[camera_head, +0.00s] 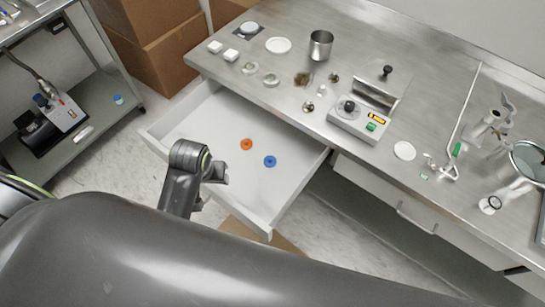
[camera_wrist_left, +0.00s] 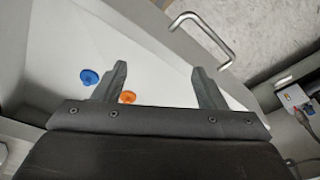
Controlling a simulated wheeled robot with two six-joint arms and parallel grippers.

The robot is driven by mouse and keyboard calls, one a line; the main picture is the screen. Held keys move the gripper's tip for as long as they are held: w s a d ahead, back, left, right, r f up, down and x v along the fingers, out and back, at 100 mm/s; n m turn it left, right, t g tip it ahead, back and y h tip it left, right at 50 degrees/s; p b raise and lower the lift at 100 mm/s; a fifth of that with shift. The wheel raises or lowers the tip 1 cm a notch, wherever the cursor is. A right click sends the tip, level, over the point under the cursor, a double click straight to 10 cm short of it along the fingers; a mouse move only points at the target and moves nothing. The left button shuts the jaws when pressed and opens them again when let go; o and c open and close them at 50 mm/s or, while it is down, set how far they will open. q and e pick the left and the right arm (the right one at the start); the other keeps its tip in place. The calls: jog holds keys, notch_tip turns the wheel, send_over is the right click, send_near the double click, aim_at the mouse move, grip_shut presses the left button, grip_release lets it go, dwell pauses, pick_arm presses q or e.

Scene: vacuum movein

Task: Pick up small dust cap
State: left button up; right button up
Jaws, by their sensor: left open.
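An orange cap (camera_head: 246,144) and a blue cap (camera_head: 270,161) lie apart on the white floor of the open drawer (camera_head: 215,125). The orange one looks slightly smaller. My left gripper (camera_head: 218,178) is over the drawer's left front part, left of and nearer than both caps. In the left wrist view the gripper (camera_wrist_left: 158,72) is open and empty. There the orange cap (camera_wrist_left: 127,97) shows just inside the left finger near the gripper's base, and the blue cap (camera_wrist_left: 90,77) lies outside that finger. My right gripper is not in view.
The drawer's metal handle (camera_wrist_left: 205,35) sticks out from its front. The steel bench (camera_head: 300,60) above holds a metal cup (camera_head: 321,45), a control box (camera_head: 357,120) and small parts. A shelf cart (camera_head: 85,110) stands left. My dark arm fills the foreground.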

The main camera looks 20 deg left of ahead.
pick_arm(q)
jog(key=w+d+r+n+g, duration=0.15)
jog(key=w+d, duration=0.35)
jog(key=w, duration=0.5)
send_near(270, 158)
jog(key=f, duration=0.2)
jog(key=f+b, duration=0.1)
jog(key=shift+a+n+g+h, duration=0.25)
jog(key=shift+a+g+h, duration=0.1)
jog(key=shift+h, duration=0.05)
jog(key=shift+w+f, duration=0.2)
jog(key=shift+f, duration=1.3)
jog(key=shift+w+f, duration=0.15)
jog(key=shift+f, duration=1.4)
jog(key=c, duration=1.2)
